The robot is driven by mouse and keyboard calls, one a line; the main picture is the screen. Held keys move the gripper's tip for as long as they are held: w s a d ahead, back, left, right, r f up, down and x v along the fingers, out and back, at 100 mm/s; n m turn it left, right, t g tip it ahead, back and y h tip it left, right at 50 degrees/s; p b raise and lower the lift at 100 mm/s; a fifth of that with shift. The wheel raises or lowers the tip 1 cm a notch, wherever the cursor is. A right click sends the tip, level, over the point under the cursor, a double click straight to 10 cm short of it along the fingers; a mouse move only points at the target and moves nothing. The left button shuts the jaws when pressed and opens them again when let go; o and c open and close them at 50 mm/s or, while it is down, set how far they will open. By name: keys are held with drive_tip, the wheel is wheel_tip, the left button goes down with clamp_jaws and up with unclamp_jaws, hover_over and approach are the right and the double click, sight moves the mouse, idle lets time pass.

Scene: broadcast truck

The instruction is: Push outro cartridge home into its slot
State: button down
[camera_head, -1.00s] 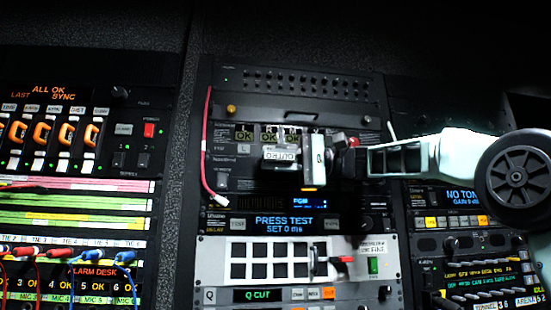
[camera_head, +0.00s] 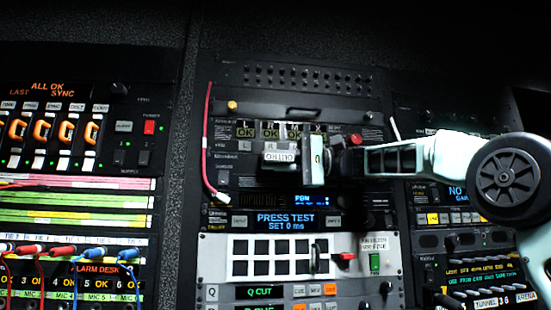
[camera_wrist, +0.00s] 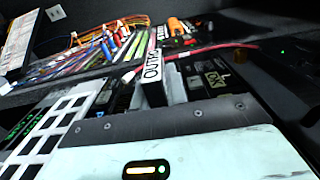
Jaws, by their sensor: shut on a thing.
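The outro cartridge (camera_head: 280,156) is a small block with a white label reading OUTRO, upside down in the head view. It is in front of the upper rack unit, just below a row of OK windows (camera_head: 270,133). My gripper (camera_head: 303,158) comes from the right and is shut on it. In the wrist view the cartridge (camera_wrist: 153,88) stands between the fingers of my gripper (camera_wrist: 165,88), its label facing the camera. The slot mouth is hidden, so I cannot tell how deep the cartridge sits.
A pink-red cable (camera_head: 208,150) hangs at the unit's left edge. A PRESS TEST display (camera_head: 285,218) and a white panel with black square keys (camera_head: 272,257) lie below. A red knob (camera_head: 354,139) is close to my wrist.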

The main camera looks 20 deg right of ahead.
drive_tip(key=shift+w+d+p, duration=0.1)
drive_tip(key=shift+w+p, duration=0.25)
drive_tip(key=shift+w, duration=0.15)
drive_tip(key=c, duration=1.3)
unclamp_jaws()
